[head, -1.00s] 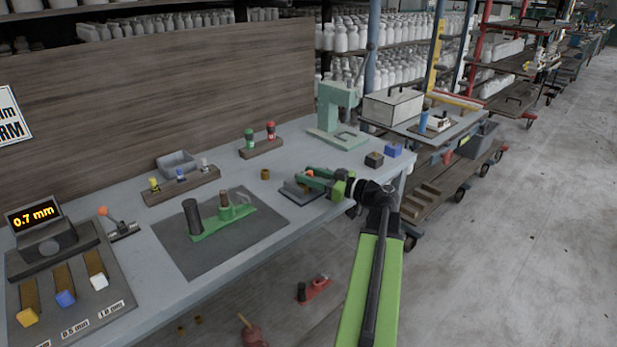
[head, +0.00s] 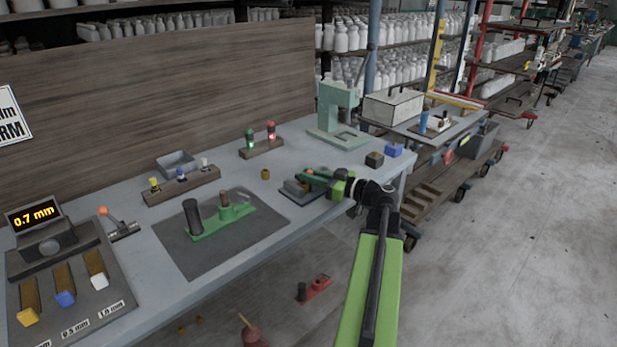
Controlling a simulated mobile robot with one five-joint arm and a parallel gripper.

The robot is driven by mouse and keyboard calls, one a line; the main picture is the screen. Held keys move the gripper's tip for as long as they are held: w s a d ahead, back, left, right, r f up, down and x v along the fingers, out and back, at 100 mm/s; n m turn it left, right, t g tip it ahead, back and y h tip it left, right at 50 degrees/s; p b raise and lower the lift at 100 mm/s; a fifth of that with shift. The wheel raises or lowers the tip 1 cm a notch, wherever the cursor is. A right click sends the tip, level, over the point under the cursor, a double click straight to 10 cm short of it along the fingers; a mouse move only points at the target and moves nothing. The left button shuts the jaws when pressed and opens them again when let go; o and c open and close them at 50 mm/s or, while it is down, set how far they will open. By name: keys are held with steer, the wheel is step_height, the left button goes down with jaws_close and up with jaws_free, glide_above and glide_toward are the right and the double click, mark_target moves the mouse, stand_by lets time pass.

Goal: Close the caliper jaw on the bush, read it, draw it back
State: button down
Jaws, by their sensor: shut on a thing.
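My gripper (head: 316,176) is over a small dark-based device (head: 291,195) near the right end of the bench, which looks like the caliper. It is shut on the small orange-topped knob there, which the fingers now mostly hide. A grey block shows on the device's base beside the fingers. I cannot tell whether a bush sits in the caliper jaw. A small brown bush (head: 265,174) stands on the bench, left of and apart from the gripper. The display (head: 34,217) at far left reads 0.7 mm.
A green fixture (head: 215,226) with a dark post and a brown cylinder stands on a dark mat (head: 190,262). A lamp block (head: 261,149), a green press (head: 338,110), a dark cube (head: 374,160) and a blue block (head: 393,150) stand around the gripper.

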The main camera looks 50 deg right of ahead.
stand_by(0.9)
steer(key=d, duration=0.2)
steer(key=shift+s+d, duration=0.1)
steer(key=shift+d, duration=0.3)
steer(key=c, duration=1.3)
jaws_free()
steer(key=shift+a, duration=0.1)
steer(key=shift+c, duration=0.2)
steer(key=v, duration=1.7)
steer(key=shift+s, duration=0.25)
steer(key=shift+f, duration=0.1)
